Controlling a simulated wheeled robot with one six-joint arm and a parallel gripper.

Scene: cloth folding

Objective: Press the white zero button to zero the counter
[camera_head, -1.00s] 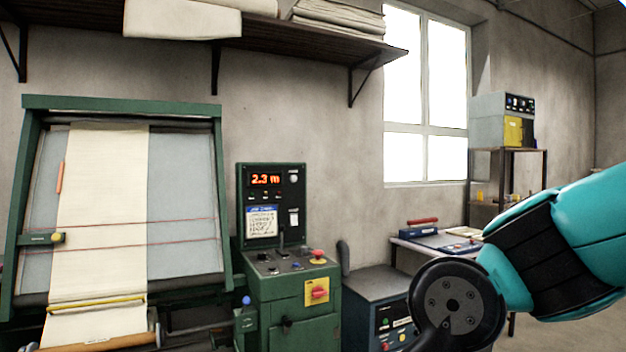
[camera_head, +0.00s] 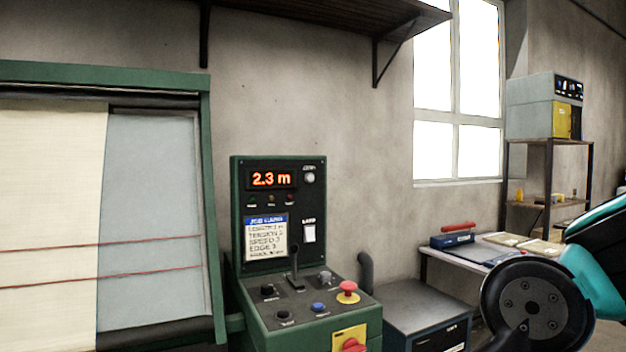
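The counter display (camera_head: 271,179) reads "2.3 m" in red digits on the upright green-framed control panel. A round white button (camera_head: 309,177) sits to the right of the display, under a small label too blurred to read. My arm shows at the lower right, well to the right of the panel. My gripper is outside the picture.
The sloping console (camera_head: 300,300) below the panel carries a black lever (camera_head: 294,268), several knobs, a blue button (camera_head: 318,307) and a red mushroom button (camera_head: 347,290). A cloth machine (camera_head: 150,220) stands left. A bench (camera_head: 480,248) and shelf rack (camera_head: 548,148) stand right.

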